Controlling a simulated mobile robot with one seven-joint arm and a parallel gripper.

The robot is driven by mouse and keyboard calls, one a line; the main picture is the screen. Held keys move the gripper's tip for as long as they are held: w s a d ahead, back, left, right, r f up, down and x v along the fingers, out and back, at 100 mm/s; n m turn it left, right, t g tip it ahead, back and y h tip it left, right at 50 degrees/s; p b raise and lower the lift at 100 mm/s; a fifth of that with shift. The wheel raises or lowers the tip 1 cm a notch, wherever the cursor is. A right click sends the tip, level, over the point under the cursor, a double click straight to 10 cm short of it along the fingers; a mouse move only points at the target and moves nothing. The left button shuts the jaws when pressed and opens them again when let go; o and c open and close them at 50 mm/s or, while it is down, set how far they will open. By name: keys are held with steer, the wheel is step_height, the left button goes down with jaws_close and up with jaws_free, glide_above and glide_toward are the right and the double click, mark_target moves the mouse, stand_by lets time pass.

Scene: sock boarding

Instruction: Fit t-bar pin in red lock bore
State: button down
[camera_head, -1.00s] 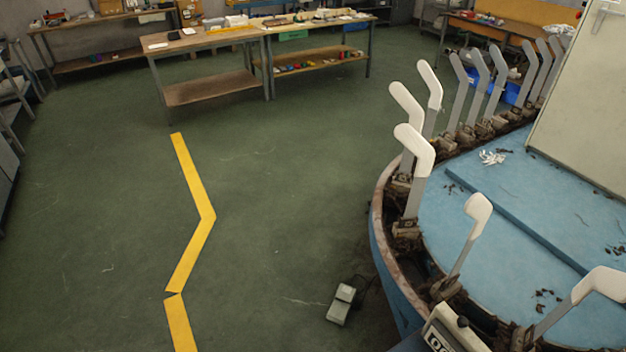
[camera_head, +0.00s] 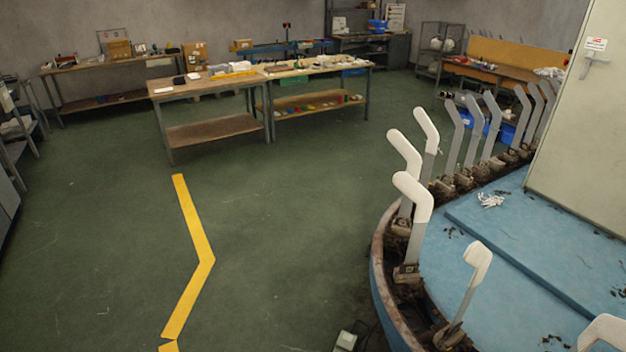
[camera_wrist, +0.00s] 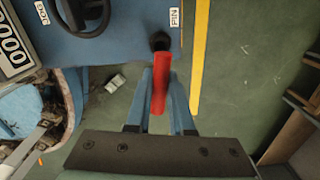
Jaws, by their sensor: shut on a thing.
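In the wrist view, my gripper (camera_wrist: 161,74) has its two blue fingers shut on a red bar, which I take to be the t-bar pin (camera_wrist: 159,88). The far end of the red bar meets a dark round part (camera_wrist: 160,41) at the edge of a blue panel, beside a white "PIN" label (camera_wrist: 175,17). I cannot tell whether the dark part belongs to the pin or to the panel. I cannot make out a red lock bore in either view. My gripper does not show in the head view.
The round blue machine (camera_head: 500,255) bears several upright white sock forms (camera_head: 412,195). Workbenches (camera_head: 210,132) stand at the back. Green floor with a yellow line (camera_head: 197,240) is open at left.

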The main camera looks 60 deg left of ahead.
steer(key=shift+r+p, duration=2.45)
steer(key=shift+p, duration=0.2)
